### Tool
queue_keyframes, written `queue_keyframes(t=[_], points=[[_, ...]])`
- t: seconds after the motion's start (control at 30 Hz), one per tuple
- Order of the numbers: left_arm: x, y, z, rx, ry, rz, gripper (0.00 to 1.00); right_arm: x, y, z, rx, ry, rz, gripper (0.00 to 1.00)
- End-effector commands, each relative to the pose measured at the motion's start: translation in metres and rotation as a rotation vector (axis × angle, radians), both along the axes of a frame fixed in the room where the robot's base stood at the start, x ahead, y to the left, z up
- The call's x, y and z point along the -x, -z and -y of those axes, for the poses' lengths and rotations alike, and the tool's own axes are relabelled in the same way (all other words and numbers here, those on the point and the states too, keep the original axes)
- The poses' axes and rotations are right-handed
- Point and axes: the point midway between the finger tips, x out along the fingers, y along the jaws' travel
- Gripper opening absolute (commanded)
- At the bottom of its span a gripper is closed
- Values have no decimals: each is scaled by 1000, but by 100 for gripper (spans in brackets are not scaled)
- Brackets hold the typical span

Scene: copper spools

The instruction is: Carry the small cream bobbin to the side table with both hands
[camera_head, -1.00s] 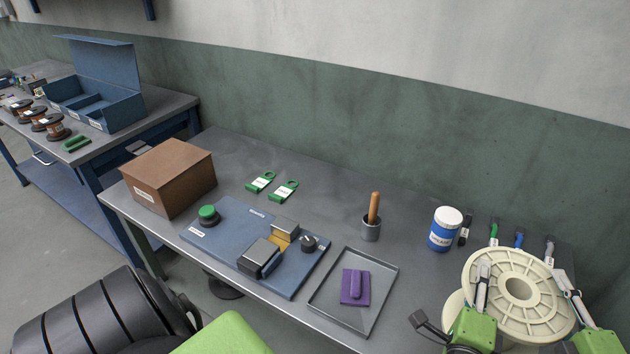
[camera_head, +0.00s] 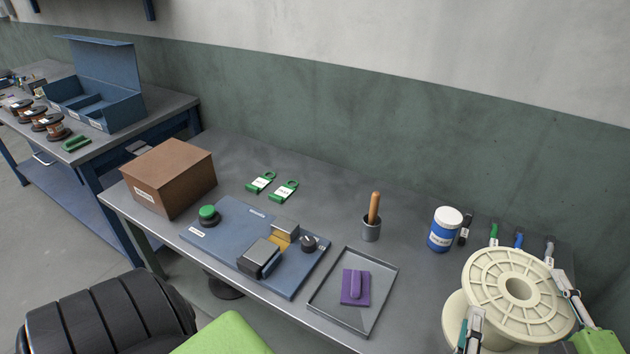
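The cream bobbin (camera_head: 490,284) is at the right end of the near workbench, its round upper flange and centre hole facing up. Part of its lower flange shows at the left. I cannot tell whether it touches the bench. My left gripper (camera_head: 471,328) is at the bobbin's lower left, over the lower flange, mostly cut off by the bottom edge. My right gripper (camera_head: 566,288) has its fingers at the right rim of the upper flange. Whether either gripper grips the bobbin is unclear. A second table (camera_head: 168,108) stands at the far left; I cannot tell whether it is the side table.
On the near workbench (camera_head: 330,205) are a brown box (camera_head: 172,180), a blue fixture plate (camera_head: 225,235), a grey tray (camera_head: 385,285) with a purple item, a cup (camera_head: 371,230) and a blue-white jar (camera_head: 444,230). Several pens lie behind the bobbin. The second table holds copper spools and an open blue box.

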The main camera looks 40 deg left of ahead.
Motion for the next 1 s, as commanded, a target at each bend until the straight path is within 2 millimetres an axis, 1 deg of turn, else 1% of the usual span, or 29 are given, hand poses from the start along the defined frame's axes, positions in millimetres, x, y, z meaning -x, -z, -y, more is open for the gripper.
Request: queue_keyframes(t=[0.17,0.27,0.5,0.63,0.8,1.0], points=[[4,0,1,0,0,1,27,9,1,8,2,1,-1,27],[4,0,1,0,0,1,27,24,2,19,5,0,-1,27],[4,0,1,0,0,1,27,65,2,51,2,0,-3,27],[4,0,1,0,0,1,27,81,2,64,1,0,-3,27],[4,0,1,0,0,0,27,92,0,74,0,1,0,27],[4,0,1,0,0,1,27,94,0,75,0,0,0,27]])
